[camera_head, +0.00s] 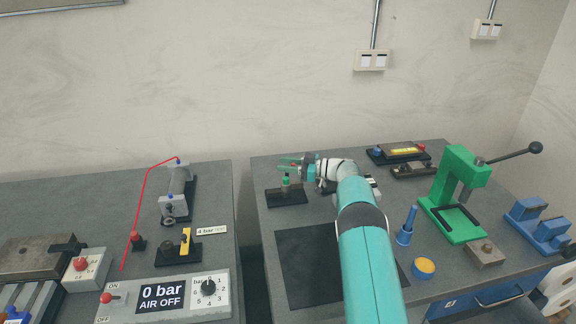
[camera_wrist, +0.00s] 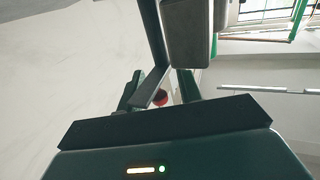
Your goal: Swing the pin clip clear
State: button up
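My gripper (camera_head: 288,163) is at the left end of my arm, above the back left of the right table. Its two green fingers point left with a gap between them. Below it stands a small black fixture (camera_head: 287,198) with a green post (camera_head: 286,183). A small red knob (camera_wrist: 160,97) shows between the fingers in the wrist view; I cannot tell whether they touch it. My gripper (camera_wrist: 160,92) seems open there. I cannot make out the pin clip for certain; it may be part of this fixture, partly hidden by the fingers.
A dark mat (camera_head: 300,265) lies in front of the fixture. A green press (camera_head: 458,195) and a blue post (camera_head: 408,225) stand to the right. On the left table are a control box (camera_head: 165,298) reading 0 bar, AIR OFF, and a cylinder (camera_head: 176,190). A gap separates the tables.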

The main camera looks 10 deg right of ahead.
jog(key=shift+d, duration=0.1)
jog(key=r, duration=0.3)
jog(key=shift+s+r, duration=0.2)
jog(key=shift+r, duration=0.2)
jog(key=s+r, duration=0.9)
jog(key=s, duration=0.4)
jog(key=shift+s+r, duration=0.15)
jog(key=shift+s, duration=0.2)
